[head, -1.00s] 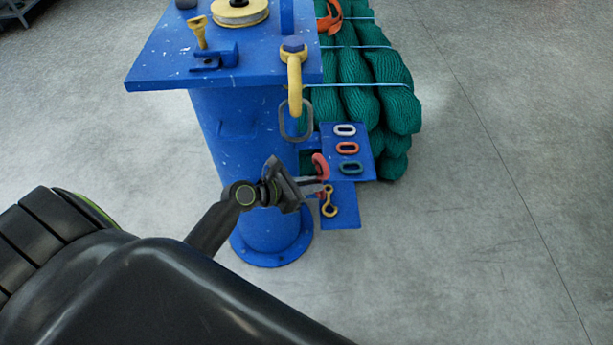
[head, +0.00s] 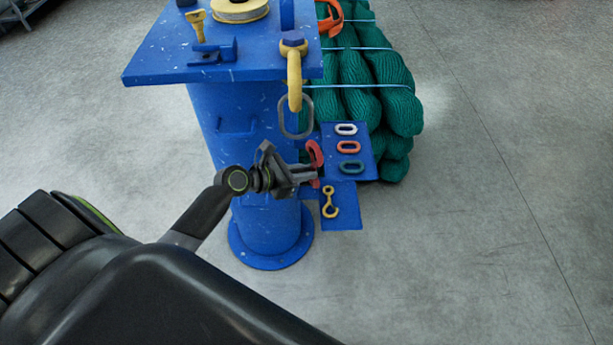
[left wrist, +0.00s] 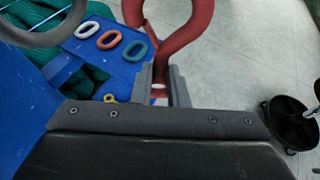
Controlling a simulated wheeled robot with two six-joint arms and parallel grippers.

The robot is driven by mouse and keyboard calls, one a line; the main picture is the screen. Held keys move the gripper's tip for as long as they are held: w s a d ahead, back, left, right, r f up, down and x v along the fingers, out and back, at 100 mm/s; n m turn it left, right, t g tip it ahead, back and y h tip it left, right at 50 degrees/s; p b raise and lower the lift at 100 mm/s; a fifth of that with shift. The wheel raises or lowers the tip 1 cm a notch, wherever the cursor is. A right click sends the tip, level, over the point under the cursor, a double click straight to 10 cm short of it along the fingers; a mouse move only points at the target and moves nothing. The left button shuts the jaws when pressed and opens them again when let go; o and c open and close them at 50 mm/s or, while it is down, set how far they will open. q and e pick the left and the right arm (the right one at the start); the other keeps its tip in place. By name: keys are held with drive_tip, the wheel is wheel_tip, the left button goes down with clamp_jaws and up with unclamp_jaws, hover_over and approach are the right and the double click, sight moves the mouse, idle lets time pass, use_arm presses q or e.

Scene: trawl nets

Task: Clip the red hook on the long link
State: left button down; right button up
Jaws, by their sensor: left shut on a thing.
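The red hook (head: 314,152) is held upright in my left gripper (head: 310,174), beside the blue post. In the left wrist view the red hook (left wrist: 186,35) rises from between the fingers (left wrist: 160,88), which are shut on its lower end. The long link (head: 296,117) is a grey oval hanging from a yellow hook (head: 294,78) under the table's edge. It is just above and left of the red hook, apart from it in the head view. A grey curved part of the link (left wrist: 45,38) shows at upper left in the wrist view. My right gripper is out of view.
A blue panel (head: 365,130) right of the gripper carries white (head: 346,129), red (head: 348,147) and teal (head: 350,167) links. A yellow snap hook (head: 329,203) is on a lower panel. Green net bundles (head: 390,100) lie behind.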

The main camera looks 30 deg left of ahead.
use_arm(q)
drive_tip(key=w+a+b, duration=0.3)
drive_tip(key=a+b, duration=0.1)
drive_tip(key=a, duration=0.1)
drive_tip(key=shift+w+a, duration=0.2)
drive_tip(key=shift+w, duration=0.05)
idle(1.0)
drive_tip(key=shift+r, duration=0.1)
drive_tip(key=shift+a+r+p, duration=0.1)
drive_tip(key=shift+p, duration=0.35)
idle(0.7)
drive_tip(key=shift+w+a+f, duration=0.25)
drive_tip(key=shift+w+a, duration=0.1)
drive_tip(key=shift+a, duration=0.25)
idle(0.8)
drive_tip(key=shift+f+b, duration=0.35)
drive_tip(key=shift+b, duration=0.15)
drive_tip(key=shift+w+a+f+b, duration=0.25)
drive_tip(key=shift+f+b, duration=0.2)
drive_tip(key=shift+f, duration=0.15)
drive_tip(key=shift+a+f+b, duration=0.2)
drive_tip(key=shift+f+b, duration=0.15)
drive_tip(key=shift+f, duration=0.35)
idle(0.9)
